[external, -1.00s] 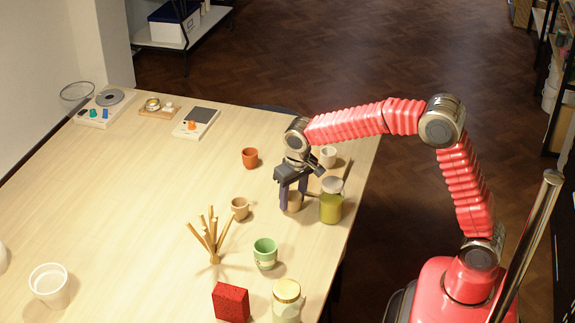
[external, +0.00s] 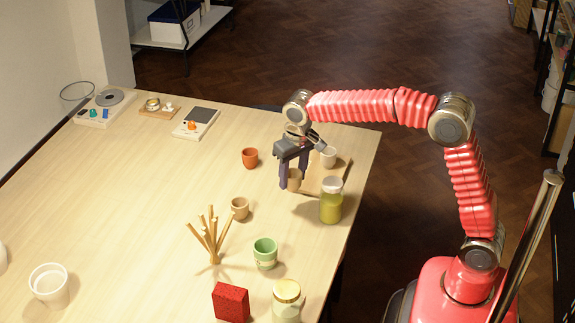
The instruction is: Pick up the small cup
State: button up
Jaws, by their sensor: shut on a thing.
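My gripper (external: 294,182) is shut on a small tan cup (external: 294,178) and holds it between its two dark fingers. The cup looks upright and appears a little above the table, beside the left edge of a wooden board (external: 322,182). The fingers and the gripper body hide part of the cup.
A white cup (external: 328,157) stands on the board. A yellow-green jar (external: 331,204) stands close to the right of the held cup. An orange cup (external: 250,158), another tan cup (external: 240,208) and a green cup (external: 265,253) stand left. A stick holder (external: 213,240) is nearby.

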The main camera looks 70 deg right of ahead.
jog(key=shift+r, duration=0.75)
jog(key=d+r+n, duration=0.2)
jog(key=d+n, duration=0.4)
jog(key=d, duration=1.1)
jog(key=shift+s+d+r+n+y, duration=0.15)
jog(key=shift+d+r+n+y, duration=0.15)
jog(key=shift+y, duration=0.1)
